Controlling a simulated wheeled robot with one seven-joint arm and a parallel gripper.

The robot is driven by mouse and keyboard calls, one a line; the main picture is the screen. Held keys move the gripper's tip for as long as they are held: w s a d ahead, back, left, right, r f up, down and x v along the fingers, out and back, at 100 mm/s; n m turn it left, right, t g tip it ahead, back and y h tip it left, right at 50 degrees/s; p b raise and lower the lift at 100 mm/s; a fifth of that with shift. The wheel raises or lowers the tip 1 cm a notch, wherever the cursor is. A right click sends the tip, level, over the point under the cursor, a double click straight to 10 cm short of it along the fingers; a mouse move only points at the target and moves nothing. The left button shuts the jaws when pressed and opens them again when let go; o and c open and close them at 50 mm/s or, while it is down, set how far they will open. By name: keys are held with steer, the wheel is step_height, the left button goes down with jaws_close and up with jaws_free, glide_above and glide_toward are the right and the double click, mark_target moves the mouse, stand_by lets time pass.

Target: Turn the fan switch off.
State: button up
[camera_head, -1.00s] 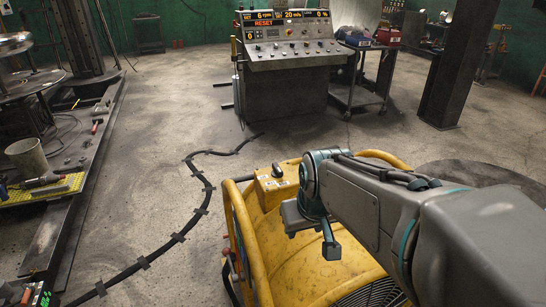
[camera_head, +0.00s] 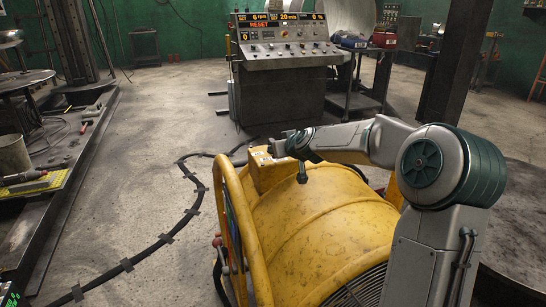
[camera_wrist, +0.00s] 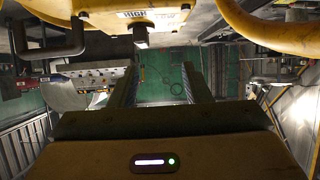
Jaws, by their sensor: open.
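The yellow drum fan (camera_head: 325,225) stands on the floor in front of me, with a yellow switch box (camera_head: 268,170) on its far top edge. In the wrist view the box's underside or face (camera_wrist: 105,15) fills the top and carries a "HIGH" label. A small switch lever (camera_wrist: 140,36) sticks out below that label. My gripper (camera_wrist: 162,75) is open and empty; the lever appears just above the left finger, and I cannot tell whether they touch. In the head view my gripper (camera_head: 284,145) is beside the top of the box, largely hidden by my wrist.
A yellow tube frame (camera_head: 232,215) curves along the fan's left side, and a tube also crosses the wrist view at top right (camera_wrist: 262,35). A control console (camera_head: 285,75) stands beyond.

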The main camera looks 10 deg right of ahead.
steer(key=shift+m+t, duration=0.4)
steer(key=shift+t, duration=0.2)
steer(key=d+x, duration=0.1)
steer(key=x, duration=0.4)
steer(key=d+x, duration=0.1)
steer(key=x, duration=0.4)
steer(key=d+p+x, duration=0.1)
steer(key=x, duration=0.4)
steer(key=shift+w+f, duration=0.25)
steer(key=shift+w, duration=0.35)
jaws_close()
